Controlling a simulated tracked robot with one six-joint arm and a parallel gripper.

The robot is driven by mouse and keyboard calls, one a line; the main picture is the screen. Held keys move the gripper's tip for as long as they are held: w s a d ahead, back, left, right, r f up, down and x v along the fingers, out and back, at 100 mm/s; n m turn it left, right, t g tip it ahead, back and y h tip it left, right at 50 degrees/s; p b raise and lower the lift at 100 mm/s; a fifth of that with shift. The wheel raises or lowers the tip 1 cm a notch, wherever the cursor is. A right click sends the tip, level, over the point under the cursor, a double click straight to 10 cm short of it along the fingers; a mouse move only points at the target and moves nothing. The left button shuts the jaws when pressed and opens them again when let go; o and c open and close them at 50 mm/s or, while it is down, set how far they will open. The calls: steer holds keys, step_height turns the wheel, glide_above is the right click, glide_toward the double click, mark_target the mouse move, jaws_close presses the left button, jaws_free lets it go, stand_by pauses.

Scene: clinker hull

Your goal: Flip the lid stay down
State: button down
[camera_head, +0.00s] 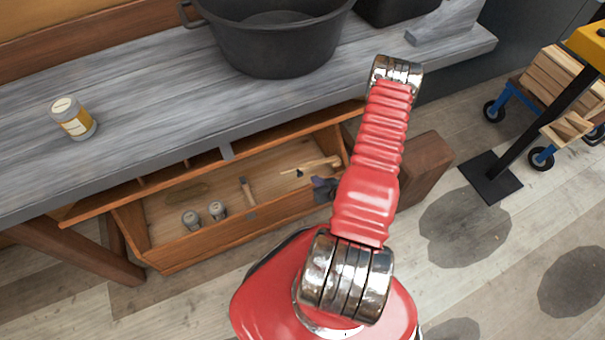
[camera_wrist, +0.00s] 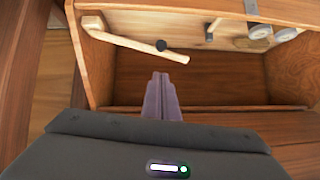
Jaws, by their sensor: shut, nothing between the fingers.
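The lid stay appears to be a pale wooden bar with a black knob, at the right end of the open wooden chest (camera_head: 210,245) in the head view (camera_head: 318,163). In the wrist view the bar (camera_wrist: 130,43) runs from a pale upright piece at upper left down to the right, its knob (camera_wrist: 161,45) near the free end. My gripper (camera_wrist: 160,76) is shut and empty, its fingertips just below the bar in the picture; I cannot tell whether they touch. In the head view my gripper (camera_head: 324,188) shows partly behind my red arm, at the chest's right end.
Two small jars (camera_head: 191,220) and a small wooden-handled object (camera_head: 247,190) lie in the chest. A grey bench (camera_head: 150,85) overhangs it, bearing a black pot (camera_head: 268,40) and a yellow-labelled jar (camera_head: 73,118).

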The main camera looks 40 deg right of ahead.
steer(key=shift+w+d+r, duration=0.1)
steer(key=shift+w+r, duration=0.1)
steer(key=shift+r, duration=0.05)
glide_toward(298, 171)
steer(key=w+d+r, duration=0.1)
steer(key=w, duration=0.2)
steer(key=shift+f, duration=1.75)
steer(key=shift+w+a, duration=0.1)
steer(key=shift+a, duration=0.05)
